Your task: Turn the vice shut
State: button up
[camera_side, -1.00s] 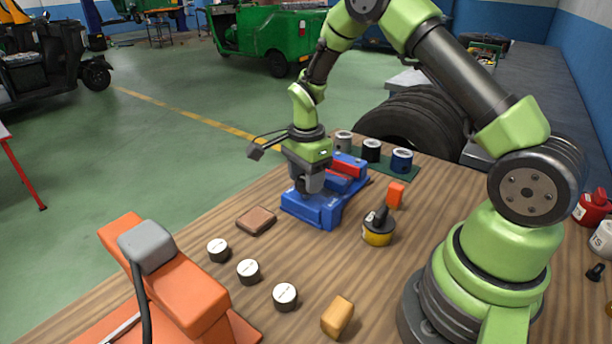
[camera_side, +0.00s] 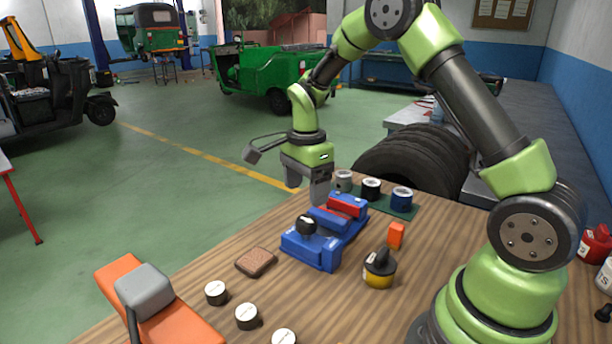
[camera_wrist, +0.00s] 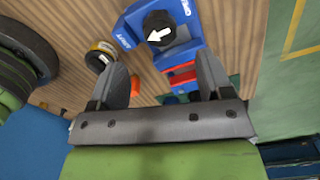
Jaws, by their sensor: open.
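The blue vice (camera_side: 325,258) stands on the wooden bench with a black knob (camera_side: 306,224) on its near end. In the wrist view the knob (camera_wrist: 158,28) carries a white arrow, and the vice's blue body (camera_wrist: 191,32) has white lettering. A red part (camera_side: 346,206) sits toward the vice's far end; it also shows in the wrist view (camera_wrist: 182,76). My gripper (camera_side: 307,188) is open and empty, above the vice and clear of the knob.
A yellow-and-black round container (camera_side: 379,272) and an orange block (camera_side: 396,235) stand right of the vice. Three cans stand on a green mat (camera_side: 405,210) behind. A brown block (camera_side: 256,262) and white-topped pucks (camera_side: 216,293) lie in front. An orange clamp-like thing (camera_side: 160,310) stands near left.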

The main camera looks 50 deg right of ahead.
jog(key=shift+r, duration=1.45)
jog(key=s+a+r+n+t, duration=0.2)
jog(key=s+a+r+n, duration=0.2)
jog(key=r, duration=0.4)
jog(key=s+a+r+n+t+y, duration=0.1)
jog(key=s+a+r+n+t, duration=0.1)
jog(key=s+n, duration=0.4)
jog(key=s+a+r+n+t+y, duration=0.1)
jog(key=s+a+r+n+t, duration=0.2)
jog(key=s+n, duration=0.4)
jog(key=shift+s+a+r, duration=0.4)
jog(key=shift+s+a, duration=0.35)
jog(key=shift+s, duration=0.5)
jog(key=shift+w, duration=0.1)
